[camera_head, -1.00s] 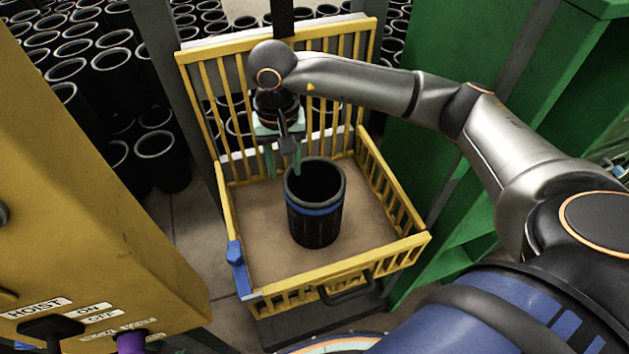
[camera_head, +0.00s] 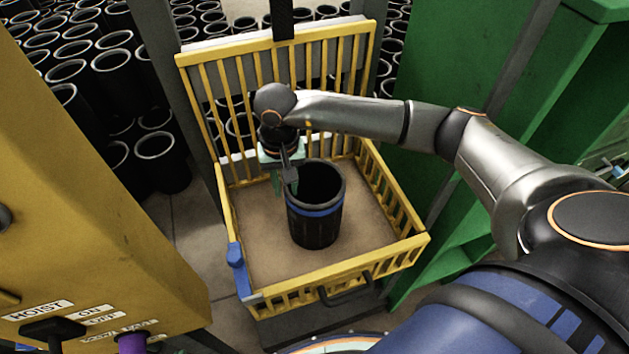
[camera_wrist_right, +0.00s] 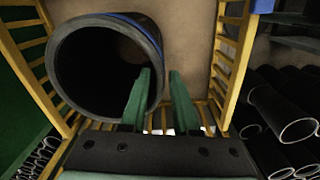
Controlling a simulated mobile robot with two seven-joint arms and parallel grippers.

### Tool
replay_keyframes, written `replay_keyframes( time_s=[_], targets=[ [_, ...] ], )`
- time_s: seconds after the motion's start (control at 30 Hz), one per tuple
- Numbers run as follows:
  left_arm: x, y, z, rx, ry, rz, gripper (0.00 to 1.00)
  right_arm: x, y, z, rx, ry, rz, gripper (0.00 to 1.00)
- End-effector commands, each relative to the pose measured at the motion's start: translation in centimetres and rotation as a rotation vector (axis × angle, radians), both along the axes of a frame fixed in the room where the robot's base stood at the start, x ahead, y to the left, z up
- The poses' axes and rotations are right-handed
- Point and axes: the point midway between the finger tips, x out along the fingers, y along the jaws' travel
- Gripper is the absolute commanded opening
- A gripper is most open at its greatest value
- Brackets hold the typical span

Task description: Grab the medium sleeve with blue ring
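A black sleeve with a blue ring (camera_head: 317,210) stands upright on the brown floor of a yellow railed cage. It also shows at the left of the right wrist view (camera_wrist_right: 66,75), with its open mouth facing the camera. My right gripper (camera_head: 284,190) points down at the sleeve's left rim. In the right wrist view its green fingers (camera_wrist_right: 163,82) are apart. The left finger overlaps the mouth and the right one lies outside the rim, with the sleeve wall between them. Contact cannot be told. My left gripper is not in view.
The yellow cage (camera_head: 340,272) has rails around the sleeve and a taller back. Many plain black sleeves (camera_head: 155,160) stand beyond it. A green structure (camera_head: 440,200) is at right, and a yellow hoist panel (camera_head: 70,200) at left. The cage floor beside the sleeve is clear.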

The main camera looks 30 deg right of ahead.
Motion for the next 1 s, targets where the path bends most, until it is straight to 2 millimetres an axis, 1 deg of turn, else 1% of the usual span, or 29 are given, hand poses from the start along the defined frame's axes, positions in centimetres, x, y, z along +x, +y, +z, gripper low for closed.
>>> replay_keyframes(
  time_s=[0.03, 0.23, 1.0],
  targets=[
    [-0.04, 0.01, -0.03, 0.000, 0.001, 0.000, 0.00, 0.00, 0.01, 0.03, 0.000, 0.000, 0.000, 0.23],
    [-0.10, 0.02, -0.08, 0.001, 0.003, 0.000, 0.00, 0.00, 0.01, 0.04, 0.000, 0.000, 0.000, 0.00],
    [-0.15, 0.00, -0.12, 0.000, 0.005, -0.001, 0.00, 0.02, -0.01, 0.08, 0.001, 0.000, 0.000, 0.00]
  ],
)
